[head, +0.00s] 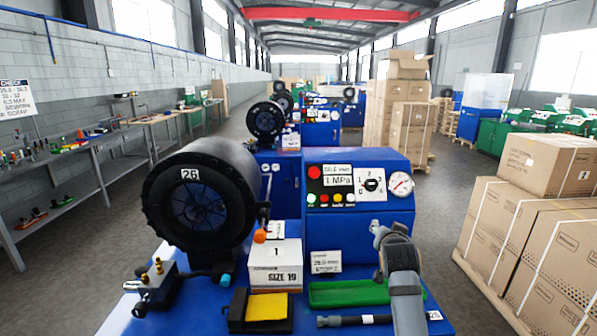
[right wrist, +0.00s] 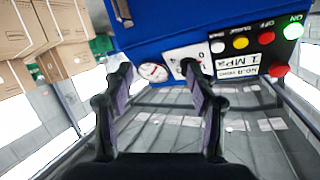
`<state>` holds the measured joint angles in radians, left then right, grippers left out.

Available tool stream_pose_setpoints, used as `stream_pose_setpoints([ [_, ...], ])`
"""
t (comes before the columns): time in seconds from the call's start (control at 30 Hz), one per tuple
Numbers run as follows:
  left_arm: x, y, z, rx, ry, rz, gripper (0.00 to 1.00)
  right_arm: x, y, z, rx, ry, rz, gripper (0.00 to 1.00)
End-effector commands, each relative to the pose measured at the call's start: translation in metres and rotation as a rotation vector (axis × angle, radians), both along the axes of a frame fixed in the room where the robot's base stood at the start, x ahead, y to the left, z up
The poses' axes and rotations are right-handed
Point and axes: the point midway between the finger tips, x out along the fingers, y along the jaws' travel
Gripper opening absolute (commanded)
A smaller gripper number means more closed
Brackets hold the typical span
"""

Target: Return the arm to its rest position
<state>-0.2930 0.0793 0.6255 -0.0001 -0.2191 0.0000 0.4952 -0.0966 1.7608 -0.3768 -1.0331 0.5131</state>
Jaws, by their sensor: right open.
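My right arm rises from the lower right of the head view, with its gripper (head: 380,232) in front of the blue control box (head: 358,215), below its pressure gauge. In the right wrist view the gripper (right wrist: 157,70) is open, its two fingers apart with nothing between them. Beyond the fingers the tilted view shows the gauge (right wrist: 153,72), the selector knob (right wrist: 190,66) and the buttons. I cannot tell whether a finger touches the panel. My left arm and gripper are not in view.
A black crimper head (head: 200,200) marked 26 stands left of the control box. A SIZE 19 carton (head: 275,262), a yellow-topped black tray (head: 262,305), a green tray (head: 345,293), and a black hose (head: 350,320) crowd the blue bench. Cartons (head: 545,225) stand at right.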

Motion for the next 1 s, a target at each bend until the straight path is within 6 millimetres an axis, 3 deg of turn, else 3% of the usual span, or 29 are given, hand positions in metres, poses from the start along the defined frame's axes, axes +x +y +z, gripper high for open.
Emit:
stream_pose_setpoints([
  [0.17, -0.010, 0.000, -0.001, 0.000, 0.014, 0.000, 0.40, -0.059, -0.012, -0.087, -0.047, 0.196, 0.034, 0.58],
  [0.3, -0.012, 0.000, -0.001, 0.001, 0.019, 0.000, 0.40, -0.142, -0.016, -0.165, -0.102, 0.422, 0.111, 0.58],
  [0.4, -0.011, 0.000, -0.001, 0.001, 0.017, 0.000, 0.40, -0.197, -0.014, -0.200, -0.134, 0.555, 0.176, 0.58],
  [0.6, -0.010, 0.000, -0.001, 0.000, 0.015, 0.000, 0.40, -0.281, -0.009, -0.237, -0.175, 0.744, 0.291, 0.58],
  [0.9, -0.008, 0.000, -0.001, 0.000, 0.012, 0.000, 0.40, -0.381, 0.003, -0.258, -0.213, 0.952, 0.458, 0.58],
  [0.97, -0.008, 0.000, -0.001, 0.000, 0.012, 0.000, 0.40, -0.393, 0.005, -0.264, -0.217, 0.984, 0.483, 0.58],
  [1.0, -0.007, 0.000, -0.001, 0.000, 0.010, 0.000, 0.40, -0.387, 0.003, -0.278, -0.214, 0.986, 0.478, 0.58],
])
